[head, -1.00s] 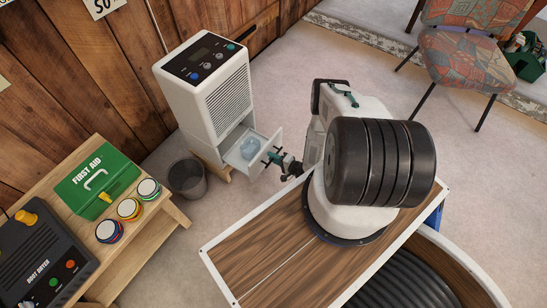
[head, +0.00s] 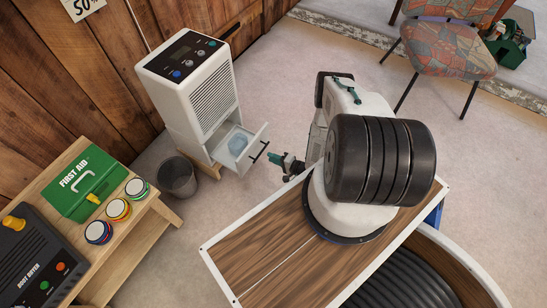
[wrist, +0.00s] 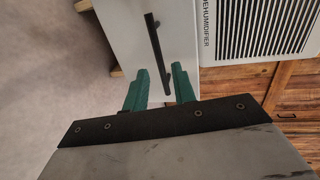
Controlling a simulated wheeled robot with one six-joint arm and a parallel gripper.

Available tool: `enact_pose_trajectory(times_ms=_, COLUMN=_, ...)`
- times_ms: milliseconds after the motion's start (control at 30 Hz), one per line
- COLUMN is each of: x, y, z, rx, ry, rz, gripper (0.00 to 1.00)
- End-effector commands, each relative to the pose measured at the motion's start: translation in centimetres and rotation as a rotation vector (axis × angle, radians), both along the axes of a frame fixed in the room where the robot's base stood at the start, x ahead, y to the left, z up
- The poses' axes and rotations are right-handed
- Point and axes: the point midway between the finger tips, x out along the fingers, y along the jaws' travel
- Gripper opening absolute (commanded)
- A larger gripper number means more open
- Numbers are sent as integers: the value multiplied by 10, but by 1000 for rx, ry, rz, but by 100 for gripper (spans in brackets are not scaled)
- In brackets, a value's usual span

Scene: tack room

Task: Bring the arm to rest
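My gripper (head: 274,159) has dark green fingers and is held out low in front of the dehumidifier (head: 193,83). In the wrist view my gripper (wrist: 160,70) is open, with a gap between its fingers. The black bar handle (wrist: 153,38) of the drawer shows beyond and between the fingertips. In the head view the handle (head: 259,152) stands a little left of the fingers, with a small gap. The white drawer (head: 254,146) is pulled out and holds a bluish translucent container (head: 238,143). My arm's bulk hides part of the floor behind it.
A waste bin (head: 177,177) stands beside the dehumidifier. A wooden bench (head: 125,252) at left carries a first aid box (head: 86,184), several coloured tins and a boot dryer (head: 38,262). A patterned chair (head: 450,52) is at upper right. Open floor lies between chair and drawer.

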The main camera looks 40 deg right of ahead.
Motion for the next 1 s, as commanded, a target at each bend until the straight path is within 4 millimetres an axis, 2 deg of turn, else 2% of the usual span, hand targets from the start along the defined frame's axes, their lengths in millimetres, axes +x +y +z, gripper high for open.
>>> enact_pose_trajectory(times_ms=200, x=-1, y=-7, z=0, rx=0, ry=0, rz=-11, gripper=27)
enact_pose_trajectory(times_ms=467, x=-1, y=-6, z=0, rx=-5, ry=-2, rz=-9, gripper=27)
enact_pose_trajectory(times_ms=567, x=-3, y=-5, z=-8, rx=-64, ry=18, rz=11, gripper=27)
enact_pose_trajectory(times_ms=667, x=-12, y=-4, z=-31, rx=-164, ry=106, rz=34, gripper=27)
enact_pose_trajectory(times_ms=800, x=-46, y=3, z=-68, rx=-304, ry=306, rz=89, gripper=27)
enact_pose_trajectory(times_ms=900, x=-57, y=-12, z=-76, rx=-409, ry=436, rz=136, gripper=27)
enact_pose_trajectory(times_ms=1000, x=-60, y=-34, z=-69, rx=-519, ry=560, rz=198, gripper=27)
